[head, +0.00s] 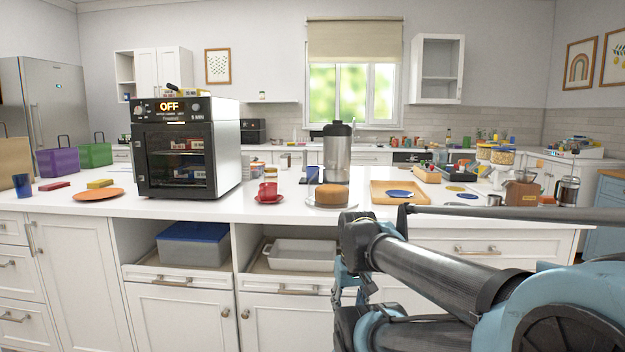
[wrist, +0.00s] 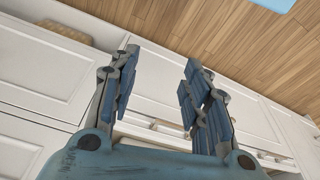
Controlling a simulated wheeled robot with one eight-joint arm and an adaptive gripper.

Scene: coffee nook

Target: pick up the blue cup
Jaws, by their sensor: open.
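A blue cup (head: 22,185) stands upright on the white counter at the far left of the head view. My gripper (wrist: 161,62) is open and empty in the wrist view, its two blue-padded fingers spread apart. It points down past white cabinet fronts and the wooden floor. In the head view my gripper (head: 348,285) hangs in front of the counter, right of centre, partly hidden by my arm. It is far to the right of the blue cup and lower than the countertop. The cup does not show in the wrist view.
The counter (head: 150,212) holds an orange plate (head: 98,194), a black oven (head: 185,150), a red cup (head: 267,191), a cake (head: 332,196) and a wooden tray (head: 380,203). A purple box (head: 58,162) stands behind the blue cup. Open shelves hold a blue-lidded bin (head: 193,248).

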